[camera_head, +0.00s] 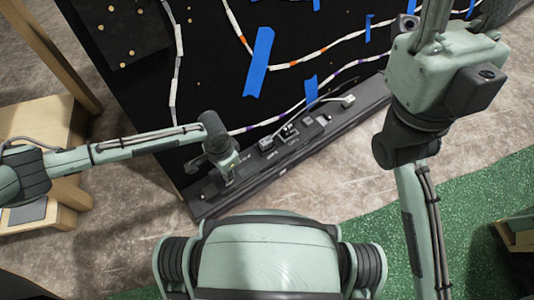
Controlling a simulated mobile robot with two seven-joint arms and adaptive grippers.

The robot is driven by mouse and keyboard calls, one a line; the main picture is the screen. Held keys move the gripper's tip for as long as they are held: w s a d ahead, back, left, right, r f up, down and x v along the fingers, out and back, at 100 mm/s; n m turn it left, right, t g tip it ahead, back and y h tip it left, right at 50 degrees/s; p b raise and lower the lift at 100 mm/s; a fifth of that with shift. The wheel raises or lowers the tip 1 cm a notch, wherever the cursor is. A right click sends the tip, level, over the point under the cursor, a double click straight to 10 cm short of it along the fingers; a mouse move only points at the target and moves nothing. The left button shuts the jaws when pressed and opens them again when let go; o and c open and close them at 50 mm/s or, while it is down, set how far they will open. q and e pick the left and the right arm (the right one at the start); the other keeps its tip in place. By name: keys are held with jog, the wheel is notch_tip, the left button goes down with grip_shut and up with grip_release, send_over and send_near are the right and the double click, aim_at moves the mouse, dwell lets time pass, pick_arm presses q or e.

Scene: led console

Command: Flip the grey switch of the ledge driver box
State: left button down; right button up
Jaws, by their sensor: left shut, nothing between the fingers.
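A long dark ledge (335,128) runs along the foot of a black panel. Small dark boxes with pale markings sit on it, and one near its middle (267,144) looks like a driver box, with white wires running nearby. The grey switch is too small to make out. My left gripper (230,182) is shut and empty. It points down at the near left part of the ledge, left of the boxes. I cannot tell whether its fingertips touch anything. My right arm rises at the right, and its gripper is out of view.
The black panel (215,55) carries LED strips (300,62) and blue tape (258,62). A wooden piece of furniture (45,125) stands at the left. Bare floor and a green mat (365,235) lie in front of the ledge.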

pick_arm(q)
jog(key=shift+f, duration=0.2)
jog(key=shift+f+b, duration=0.7)
jog(key=shift+f, duration=0.5)
jog(key=shift+w+a, duration=0.1)
jog(key=shift+w, duration=0.05)
jog(key=shift+w+a, duration=0.6)
jog(key=shift+w, duration=0.1)
jog(key=shift+f, duration=0.1)
